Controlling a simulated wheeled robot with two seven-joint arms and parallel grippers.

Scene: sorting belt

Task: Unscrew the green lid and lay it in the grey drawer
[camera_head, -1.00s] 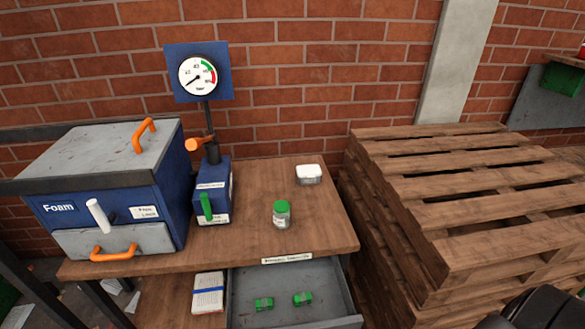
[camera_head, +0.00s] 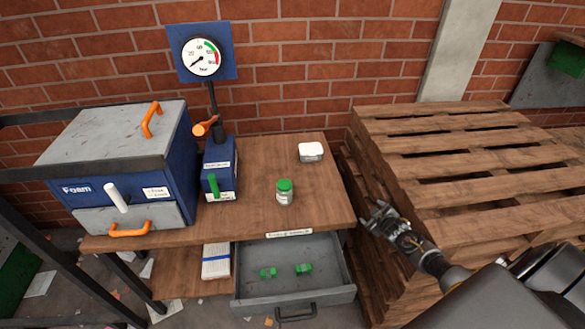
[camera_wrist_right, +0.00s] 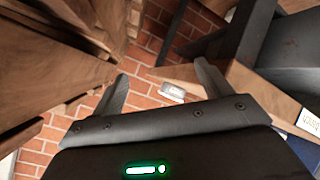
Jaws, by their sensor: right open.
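The green lid (camera_head: 285,184) sits on a small clear jar (camera_head: 284,198) that stands upright on the wooden bench top. The grey drawer (camera_head: 342,292) is pulled out below the bench front and holds two small green pieces (camera_head: 303,268). My right gripper (camera_head: 376,212) is open and empty, just right of the bench's right edge and apart from the jar. In the right wrist view its two fingers (camera_wrist_right: 160,92) are spread with nothing between them. The jar does not show clearly in that view. My left gripper is not in view.
A white-lidded container (camera_head: 311,152) stands at the back right of the bench. A blue gauge stand (camera_head: 219,172) and a blue Foam box (camera_head: 130,165) stand to the left. Stacked wooden pallets (camera_head: 450,160) rise close to the right. The bench around the jar is clear.

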